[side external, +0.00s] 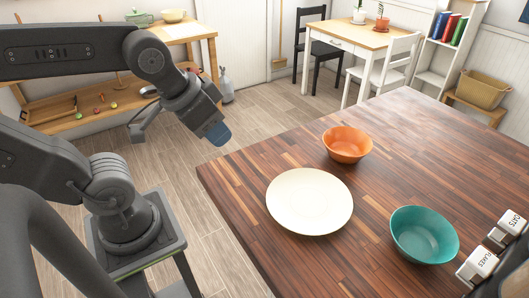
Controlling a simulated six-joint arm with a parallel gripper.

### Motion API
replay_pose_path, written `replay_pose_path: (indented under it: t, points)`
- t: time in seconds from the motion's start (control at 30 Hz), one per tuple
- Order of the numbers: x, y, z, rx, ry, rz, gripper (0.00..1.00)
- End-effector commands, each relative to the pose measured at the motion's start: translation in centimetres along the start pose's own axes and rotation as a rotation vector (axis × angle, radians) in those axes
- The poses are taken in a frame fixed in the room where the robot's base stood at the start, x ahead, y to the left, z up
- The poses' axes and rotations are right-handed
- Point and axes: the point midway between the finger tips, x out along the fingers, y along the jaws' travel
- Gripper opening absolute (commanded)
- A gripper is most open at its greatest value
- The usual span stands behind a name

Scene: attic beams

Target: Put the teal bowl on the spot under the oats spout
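The teal bowl (424,234) stands upright and looks empty on the dark wooden table, near its right side. Two white spout blocks show at the right edge, one labelled OATS (510,224) and the nearer one labelled FLAKES (478,266). The spot under the oats spout cannot be made out. The bowl is left of both spouts and apart from them.
A cream plate (309,201) lies on the table (290,255) left of the teal bowl. An orange bowl (347,144) stands behind the plate. The table's front and far right areas are clear. Shelves, chairs and a small table stand beyond.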

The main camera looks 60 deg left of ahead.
Motion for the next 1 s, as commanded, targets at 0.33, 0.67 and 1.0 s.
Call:
replay_pose_path:
  t: [0.33, 0.67, 1.0]
  points:
    - [-0.1, 0.2, -0.4, 0.001, -0.005, 0.007, 0.37]
    - [0.3, 3.0, -7.0, 0.004, -0.115, 0.116, 0.37]
    - [4.1, 8.3, -15.3, 0.013, -0.267, 0.272, 0.37]
